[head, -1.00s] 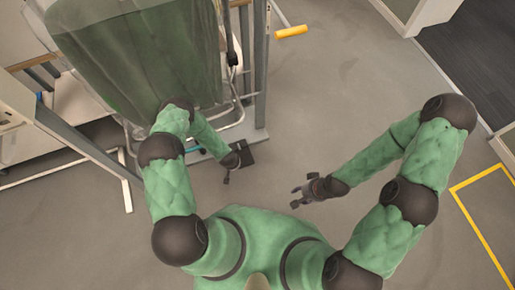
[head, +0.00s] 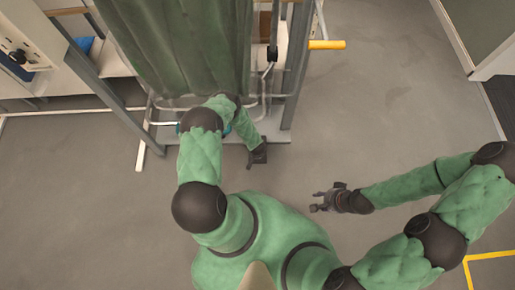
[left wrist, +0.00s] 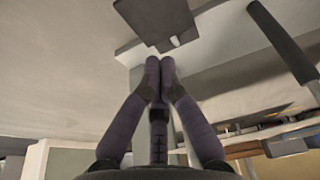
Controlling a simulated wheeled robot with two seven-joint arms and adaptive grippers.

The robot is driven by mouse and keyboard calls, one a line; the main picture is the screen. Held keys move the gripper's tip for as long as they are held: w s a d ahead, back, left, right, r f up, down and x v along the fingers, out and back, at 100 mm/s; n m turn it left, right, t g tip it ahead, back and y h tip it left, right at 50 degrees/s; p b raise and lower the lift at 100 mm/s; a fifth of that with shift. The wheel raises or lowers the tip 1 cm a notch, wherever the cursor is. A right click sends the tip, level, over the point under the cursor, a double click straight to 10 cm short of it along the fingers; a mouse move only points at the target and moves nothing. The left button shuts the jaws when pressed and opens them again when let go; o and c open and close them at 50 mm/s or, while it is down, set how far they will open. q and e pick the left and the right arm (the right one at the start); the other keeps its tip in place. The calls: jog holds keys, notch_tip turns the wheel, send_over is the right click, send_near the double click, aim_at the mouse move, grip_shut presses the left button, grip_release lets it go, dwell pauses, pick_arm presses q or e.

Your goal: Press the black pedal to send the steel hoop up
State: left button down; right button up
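The black pedal (head: 260,156) is a small dark plate low at the front of the rail frame. It also shows as a dark square (left wrist: 155,18) at the top of the left wrist view. My left gripper (left wrist: 160,64) is shut and empty, its fingertips together just short of the pedal in that view. I cannot tell whether they touch it. In the head view the left hand blends with the pedal. Bent steel tubing (head: 264,86), perhaps part of the steel hoop, runs around the foot of the green garment (head: 185,45). My right gripper (head: 317,201) is open and empty over the floor.
Grey posts (head: 298,70) stand on both sides of the garment. A yellow bar (head: 327,45) sticks out to the right. A white cabinet (head: 32,48) stands at the left. The grey floor (head: 390,110) at the right is clear.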

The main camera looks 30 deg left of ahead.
pick_arm(q)
jog(key=b+x, duration=0.2)
jog(key=x, duration=0.2)
jog(key=b+x, duration=0.2)
jog(key=x, duration=0.2)
jog(key=s+b+x, duration=0.1)
jog(key=b+x, duration=0.1)
jog(key=x, duration=0.3)
jog(key=shift+d+f+b, duration=0.2)
jog(key=shift+f+b, duration=0.05)
jog(key=shift+b, duration=0.05)
pick_arm(e)
notch_tip(320, 180, down, 7)
jog(key=shift+r, duration=0.1)
